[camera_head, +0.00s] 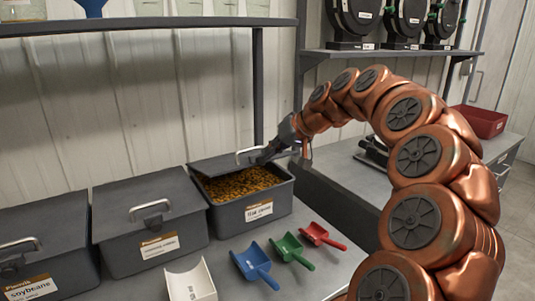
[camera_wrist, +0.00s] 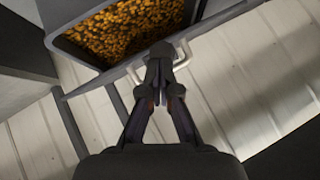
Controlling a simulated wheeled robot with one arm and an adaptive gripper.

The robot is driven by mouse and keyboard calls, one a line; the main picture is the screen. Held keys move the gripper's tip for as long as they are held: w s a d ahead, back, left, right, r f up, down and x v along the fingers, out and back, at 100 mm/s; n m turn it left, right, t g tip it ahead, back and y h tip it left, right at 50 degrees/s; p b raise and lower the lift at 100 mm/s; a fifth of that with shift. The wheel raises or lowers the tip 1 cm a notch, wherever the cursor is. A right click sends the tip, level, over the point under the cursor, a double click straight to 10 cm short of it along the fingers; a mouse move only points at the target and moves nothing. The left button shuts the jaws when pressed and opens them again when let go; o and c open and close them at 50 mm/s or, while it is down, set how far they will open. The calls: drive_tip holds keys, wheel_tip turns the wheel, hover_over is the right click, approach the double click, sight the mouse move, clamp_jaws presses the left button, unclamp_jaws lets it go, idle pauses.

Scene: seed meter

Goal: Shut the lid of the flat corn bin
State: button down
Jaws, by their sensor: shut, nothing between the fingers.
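The flat corn bin (camera_head: 228,217) is a dark grey box with a label on its front, standing at the right end of the row of bins. Yellow-brown kernels (camera_head: 238,183) show inside, so it is open. Its lid (camera_head: 215,163) shows as a thin dark panel, nearly edge-on, above the back of the bin, with a pale handle (camera_head: 240,155). My gripper (camera_head: 264,158) is shut and empty, right at the handle. In the wrist view my fingertips (camera_wrist: 160,53) overlap the handle (camera_wrist: 182,57); whether they touch it I cannot tell.
Two closed bins, the middle one (camera_head: 150,222) and the soybeans bin (camera_head: 35,248), stand to the left. White (camera_head: 190,282), blue (camera_head: 254,261), green (camera_head: 290,249) and red (camera_head: 321,236) scoops lie in front. A shelf (camera_head: 150,24) runs above the bins.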

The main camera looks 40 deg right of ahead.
wheel_tip(320, 180, down, 9)
drive_tip(key=s+t+b, duration=0.2)
drive_tip(key=t+b, duration=0.1)
drive_tip(key=b, duration=0.8)
drive_tip(key=shift+s+f+n, duration=0.2)
drive_tip(key=shift+s+n, duration=0.1)
drive_tip(key=shift+a, duration=0.1)
drive_tip(key=w+d+r+v, duration=0.1)
drive_tip(key=r+v, duration=0.1)
drive_tip(key=v, duration=1)
drive_tip(key=shift+r, duration=0.3)
drive_tip(key=shift+s+d, duration=0.15)
drive_tip(key=shift+d, duration=0.05)
